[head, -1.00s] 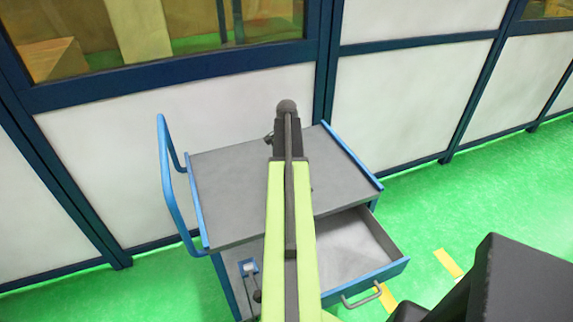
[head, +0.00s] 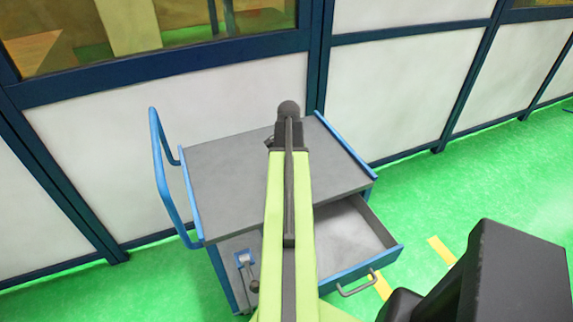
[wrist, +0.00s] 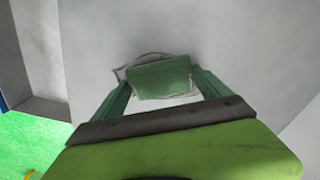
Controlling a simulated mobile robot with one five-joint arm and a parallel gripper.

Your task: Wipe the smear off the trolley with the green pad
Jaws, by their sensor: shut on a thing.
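The green pad (wrist: 160,79) is held between the two green fingers of my gripper (wrist: 162,84) in the wrist view. Around the pad's top and left edges a thin pale, grey-edged patch shows, which looks like the smear (wrist: 121,73); most of it is hidden under the pad. Whether the pad touches the surface I cannot tell. In the head view my arm reaches over the grey top of the trolley (head: 225,185), and my gripper and the pad are hidden there. No smear shows in that view.
The trolley has a blue handle (head: 163,180) at left and an open, empty-looking drawer (head: 350,235) at front right. A small lever fixture (head: 246,262) sits on its lower front left. A white panelled wall (head: 200,130) stands behind.

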